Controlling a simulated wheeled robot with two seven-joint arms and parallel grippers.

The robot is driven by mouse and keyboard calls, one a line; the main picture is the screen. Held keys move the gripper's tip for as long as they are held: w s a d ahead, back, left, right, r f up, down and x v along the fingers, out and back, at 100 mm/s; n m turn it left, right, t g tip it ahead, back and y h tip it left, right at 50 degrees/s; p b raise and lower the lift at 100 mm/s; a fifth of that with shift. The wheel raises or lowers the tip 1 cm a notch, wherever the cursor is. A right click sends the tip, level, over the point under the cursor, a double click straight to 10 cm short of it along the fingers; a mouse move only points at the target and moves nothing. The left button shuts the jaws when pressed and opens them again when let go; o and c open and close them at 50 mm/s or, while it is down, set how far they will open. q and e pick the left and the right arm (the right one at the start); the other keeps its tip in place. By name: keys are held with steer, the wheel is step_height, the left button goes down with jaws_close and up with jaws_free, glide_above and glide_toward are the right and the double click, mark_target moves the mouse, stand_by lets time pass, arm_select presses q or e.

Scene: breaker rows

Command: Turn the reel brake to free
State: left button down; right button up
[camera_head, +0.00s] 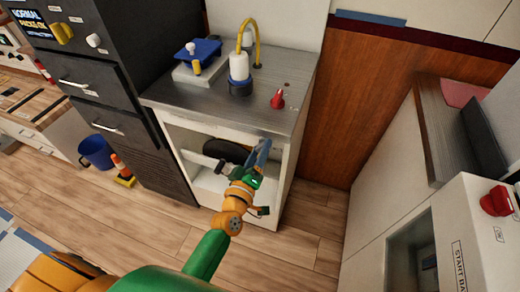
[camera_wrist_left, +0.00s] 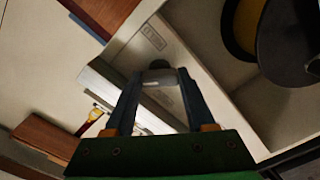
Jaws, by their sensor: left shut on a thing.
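My left gripper (camera_head: 261,150) reaches to the right front edge of the low cabinet under the grey counter. In the left wrist view its two dark fingers (camera_wrist_left: 158,88) are shut on a small grey piece (camera_wrist_left: 160,76), which sits in front of a pale panel with a small label (camera_wrist_left: 152,38). I take this piece for the reel brake's handle, but its marking is too small to read. A black reel disc (camera_head: 226,151) stands inside the open cabinet, left of the gripper; it also shows with a yellow core in the left wrist view (camera_wrist_left: 295,40). My right gripper is out of view.
The counter (camera_head: 225,102) holds a red knob (camera_head: 278,99), a white and yellow fixture (camera_head: 239,70) and a blue-topped block (camera_head: 198,55). A blue bucket (camera_head: 96,152) and a small cone (camera_head: 122,168) stand on the floor. A white console (camera_head: 478,225) stands right; floor between is clear.

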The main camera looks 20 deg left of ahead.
arm_select(q)
steer(key=shift+n, duration=3.8)
steer(key=shift+c, duration=1.2)
jaws_free()
